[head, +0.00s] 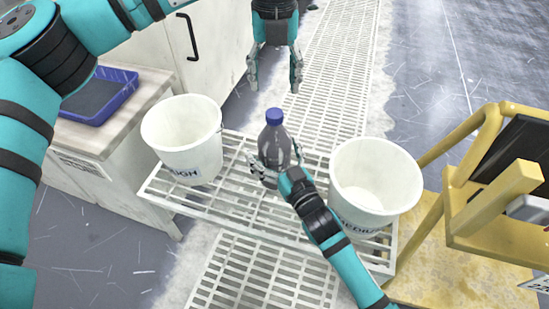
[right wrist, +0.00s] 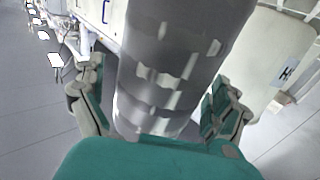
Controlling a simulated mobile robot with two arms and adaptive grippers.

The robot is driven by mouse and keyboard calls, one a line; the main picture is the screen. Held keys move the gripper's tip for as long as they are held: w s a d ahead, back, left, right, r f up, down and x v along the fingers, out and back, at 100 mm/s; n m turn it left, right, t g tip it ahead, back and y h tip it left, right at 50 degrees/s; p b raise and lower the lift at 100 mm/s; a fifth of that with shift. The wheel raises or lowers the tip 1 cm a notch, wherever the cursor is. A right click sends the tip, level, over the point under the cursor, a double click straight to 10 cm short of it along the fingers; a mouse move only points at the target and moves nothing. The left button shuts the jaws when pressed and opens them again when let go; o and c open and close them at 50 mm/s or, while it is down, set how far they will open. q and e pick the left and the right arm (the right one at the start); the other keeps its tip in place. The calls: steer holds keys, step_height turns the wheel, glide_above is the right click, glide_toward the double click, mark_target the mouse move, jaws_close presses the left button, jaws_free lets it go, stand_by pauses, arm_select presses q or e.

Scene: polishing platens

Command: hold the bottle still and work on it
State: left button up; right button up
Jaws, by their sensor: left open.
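The grey bottle (head: 274,142) with a blue cap (head: 274,115) stands upright on the white slatted rack between two buckets. It fills the middle of the right wrist view (right wrist: 175,70). My right gripper (head: 277,168) is low on the bottle with one finger on each side; the fingers also show in the right wrist view (right wrist: 160,95). I cannot tell whether both fingers press on it. My left gripper (head: 273,82) is open and empty, pointing down, apart from the bottle and beyond its cap in the head view.
A white bucket (head: 183,140) stands on the rack (head: 225,212) to the left, another (head: 375,180) to the right. A blue tray (head: 100,98) lies on a counter at left. A yellow frame (head: 470,225) stands at right.

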mark_target(274, 113)
steer(key=c, duration=2)
arm_select(q)
steer(key=m, duration=0.5)
steer(key=shift+m, duration=0.3)
arm_select(e)
jaws_close()
arm_select(q)
steer(key=m, duration=3)
steer(key=shift+m, duration=0.4)
steer(key=m, duration=0.8)
steer(key=shift+m, duration=0.3)
steer(key=shift+f, duration=4)
